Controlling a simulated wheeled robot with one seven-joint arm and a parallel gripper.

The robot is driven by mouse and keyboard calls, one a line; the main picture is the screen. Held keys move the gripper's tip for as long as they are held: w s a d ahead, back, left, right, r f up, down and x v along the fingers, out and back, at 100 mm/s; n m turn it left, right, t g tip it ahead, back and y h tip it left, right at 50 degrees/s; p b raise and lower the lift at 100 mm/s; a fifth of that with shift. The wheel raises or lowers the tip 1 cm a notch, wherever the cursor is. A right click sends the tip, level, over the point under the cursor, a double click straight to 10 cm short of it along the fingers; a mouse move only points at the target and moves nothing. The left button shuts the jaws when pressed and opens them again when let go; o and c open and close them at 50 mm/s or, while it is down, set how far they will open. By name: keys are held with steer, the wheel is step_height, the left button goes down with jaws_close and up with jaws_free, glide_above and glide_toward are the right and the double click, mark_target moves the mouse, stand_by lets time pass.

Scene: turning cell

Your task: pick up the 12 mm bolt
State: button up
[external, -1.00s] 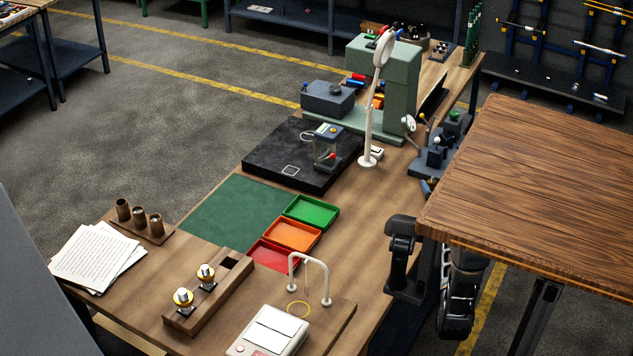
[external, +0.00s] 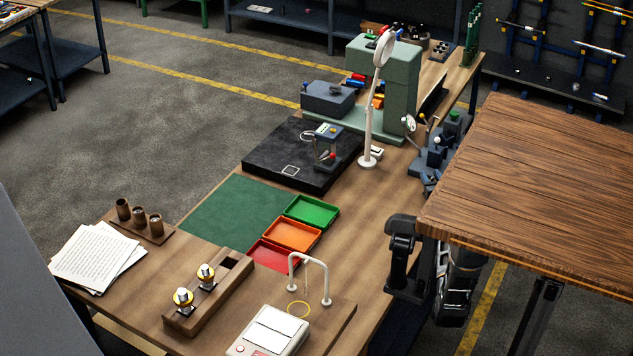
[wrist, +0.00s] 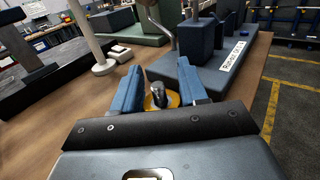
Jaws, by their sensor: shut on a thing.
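My gripper (wrist: 168,98) has two blue fingers, seen in the wrist view above the wooden bench. They are closed on a small dark, rounded piece with a yellow disc around its lower part. This appears to be the 12 mm bolt (wrist: 158,92); no size marking shows on it, and its lower end is hidden. The grip is just in front of a dark blue-grey labelled fixture (wrist: 222,72). In the external view my arm is mostly hidden behind the brown tabletop, and the held piece cannot be made out.
The labelled fixture also stands at the bench's right edge in the external view (external: 436,152). A white magnifier lamp (external: 369,125) stands to its left. Red, orange and green trays (external: 292,235) and a green mat (external: 225,212) lie nearer. A brown tabletop (external: 540,185) overhangs my arm.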

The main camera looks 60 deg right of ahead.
jaws_close()
